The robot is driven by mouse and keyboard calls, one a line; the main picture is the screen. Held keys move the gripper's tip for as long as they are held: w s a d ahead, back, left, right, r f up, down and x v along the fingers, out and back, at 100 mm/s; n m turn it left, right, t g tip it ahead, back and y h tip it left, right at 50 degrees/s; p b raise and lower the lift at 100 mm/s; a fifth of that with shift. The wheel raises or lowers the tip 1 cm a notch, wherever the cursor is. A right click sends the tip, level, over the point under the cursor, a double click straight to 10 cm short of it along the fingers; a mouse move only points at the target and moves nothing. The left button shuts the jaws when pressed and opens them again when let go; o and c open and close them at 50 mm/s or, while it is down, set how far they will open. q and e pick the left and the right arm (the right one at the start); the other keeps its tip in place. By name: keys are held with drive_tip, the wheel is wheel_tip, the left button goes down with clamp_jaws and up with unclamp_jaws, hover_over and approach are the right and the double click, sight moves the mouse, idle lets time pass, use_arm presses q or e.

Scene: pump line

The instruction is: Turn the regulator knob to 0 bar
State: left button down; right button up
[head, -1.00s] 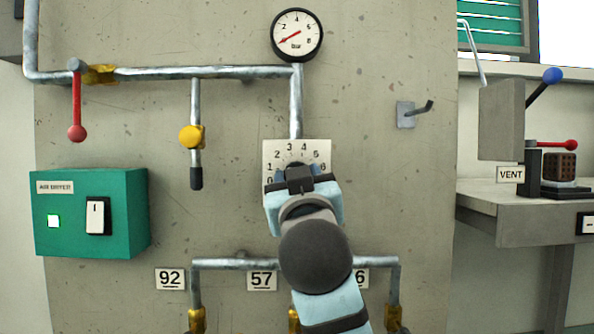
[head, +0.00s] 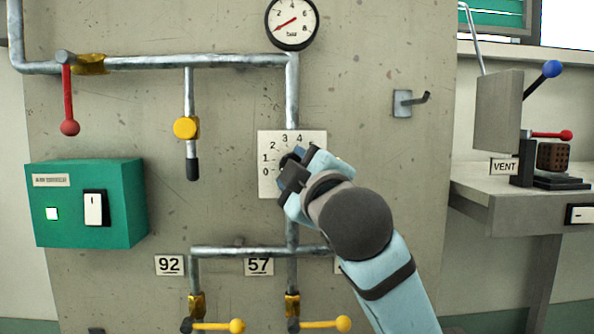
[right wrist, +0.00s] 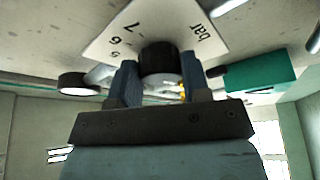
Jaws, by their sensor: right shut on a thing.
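The regulator's white scale plate (head: 267,183) sits on the vertical pipe; its marks 0 to 4 show in the head view, the higher ones are behind my gripper. My right gripper (head: 298,172) is at the plate, leaning up-left from an arm at lower right. In the right wrist view the black regulator knob (right wrist: 160,58) is between the two blue fingers, which are shut on it; the plate (right wrist: 112,38) shows behind. The knob's pointer is hidden. The round gauge (head: 292,23) above has a red needle pointing lower left, below the 2. My left gripper is not in view.
Yellow-handled valves (head: 320,323) are below.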

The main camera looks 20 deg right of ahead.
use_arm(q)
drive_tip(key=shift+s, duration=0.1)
use_arm(e)
drive_tip(key=shift+n, duration=0.5)
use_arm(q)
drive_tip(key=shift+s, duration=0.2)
use_arm(e)
drive_tip(key=shift+y, duration=0.4)
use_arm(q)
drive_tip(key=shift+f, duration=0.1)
use_arm(e)
drive_tip(key=o, duration=0.9)
use_arm(q)
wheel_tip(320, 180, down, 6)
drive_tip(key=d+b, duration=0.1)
drive_tip(key=b, duration=0.6)
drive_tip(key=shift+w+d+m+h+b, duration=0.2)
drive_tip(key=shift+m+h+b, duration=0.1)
drive_tip(key=shift+b, duration=0.1)
use_arm(e)
drive_tip(key=v, duration=1.4)
drive_tip(key=shift+r, duration=0.3)
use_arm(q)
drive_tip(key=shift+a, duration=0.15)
